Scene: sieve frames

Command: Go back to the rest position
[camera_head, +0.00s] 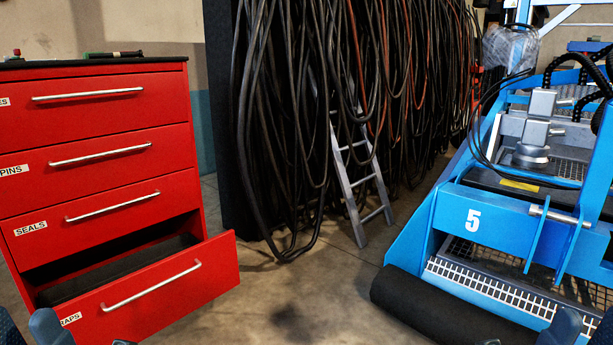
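Dark blue-grey parts of my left gripper (50,328) show at the bottom left edge, in front of the lowest drawer. Similar parts of my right gripper (562,327) show at the bottom right edge, in front of the blue machine. Both are mostly cut off by the frame, so their opening is unclear. I see nothing held in either. The lowest drawer (160,295) of the red cabinet (100,130) is pulled out, and the visible part of its dark inside looks empty. Its label is partly hidden. The drawers above it, one labelled SEALS and one PINS, are shut.
A blue machine (455,205) marked 5, with a black roller (430,305) at its front, stands on the right. The concrete floor (300,300) between cabinet and machine is clear.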

